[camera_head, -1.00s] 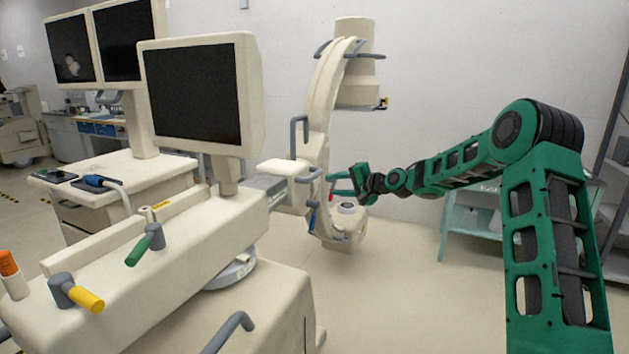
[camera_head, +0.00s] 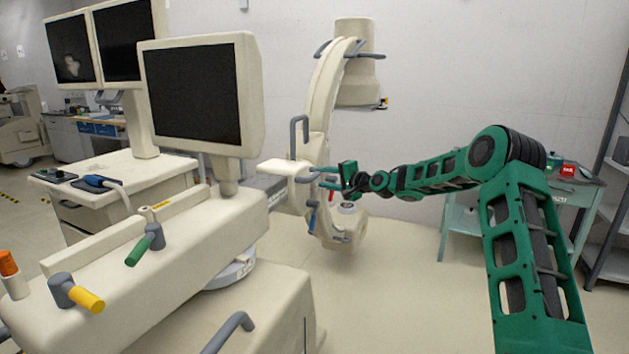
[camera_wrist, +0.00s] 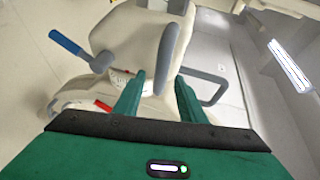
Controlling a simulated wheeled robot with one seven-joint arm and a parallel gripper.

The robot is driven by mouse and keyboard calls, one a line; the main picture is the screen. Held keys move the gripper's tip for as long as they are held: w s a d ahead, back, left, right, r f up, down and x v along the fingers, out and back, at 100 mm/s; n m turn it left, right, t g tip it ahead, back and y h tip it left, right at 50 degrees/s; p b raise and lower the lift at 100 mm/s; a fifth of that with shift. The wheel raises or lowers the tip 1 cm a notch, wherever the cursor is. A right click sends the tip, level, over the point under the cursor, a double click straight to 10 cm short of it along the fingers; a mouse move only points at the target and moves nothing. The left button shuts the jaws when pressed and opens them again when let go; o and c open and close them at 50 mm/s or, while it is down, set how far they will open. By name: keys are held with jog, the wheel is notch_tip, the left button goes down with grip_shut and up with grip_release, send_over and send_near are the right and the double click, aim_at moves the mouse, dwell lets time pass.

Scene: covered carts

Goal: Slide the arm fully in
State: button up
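The C-arm machine, with a cream curved arm (camera_head: 322,110), stands by the back wall in the head view. A grey upright loop handle (camera_head: 297,132) rises from its cream housing (camera_head: 284,169); a blue lever (camera_head: 312,218) hangs below. My gripper (camera_head: 325,178) is at the right side of this housing. In the wrist view, its two green fingers (camera_wrist: 158,97) are apart. The end of a grey bar handle (camera_wrist: 168,55) shows between the fingertips; I cannot tell whether they touch it. The blue lever (camera_wrist: 68,43) and a red piece (camera_wrist: 104,105) lie to the left.
A cream console with a monitor (camera_head: 195,95) and coloured handles fills the left foreground. A cart with two more screens (camera_head: 125,40) stands behind it. A teal table (camera_head: 455,215) and grey shelving (camera_head: 607,210) are at right. The floor (camera_head: 390,285) in front of the machine is clear.

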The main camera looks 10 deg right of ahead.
aim_at(315, 176)
jog(key=shift+x, duration=2.75)
jog(key=shift+f, duration=0.1)
grip_shut()
